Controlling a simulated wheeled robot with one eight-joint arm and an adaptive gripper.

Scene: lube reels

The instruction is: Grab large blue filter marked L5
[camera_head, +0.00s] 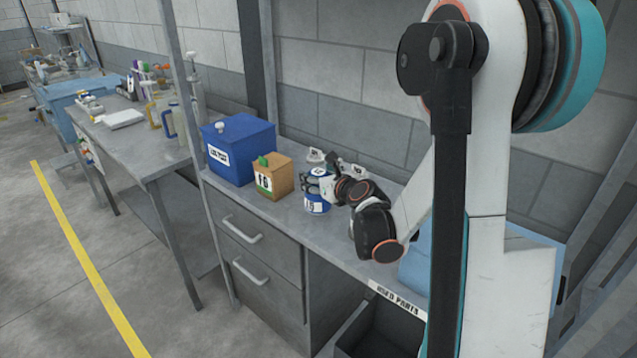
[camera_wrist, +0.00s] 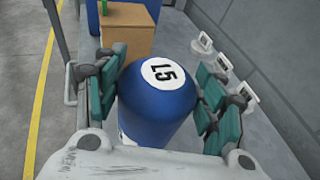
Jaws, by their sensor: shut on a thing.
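The large blue filter (camera_wrist: 155,105) has a white top label reading L5 in the wrist view. It stands upright on the grey workbench (camera_head: 285,213); the blue filter also shows in the head view (camera_head: 317,205), partly hidden by my gripper. My gripper (camera_wrist: 160,95) has its teal-padded fingers on the left and right sides of the filter, closed on it. In the head view my gripper (camera_head: 318,184) reaches in from the right at the filter's upper part.
A cardboard box (camera_head: 273,176) with a green top stands left of the filter, with a blue lidded bin (camera_head: 238,148) beyond it. Small white-labelled items (camera_head: 316,156) sit by the wall behind. A blue object (camera_head: 415,268) lies to the right. Drawers (camera_head: 262,250) are below the bench.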

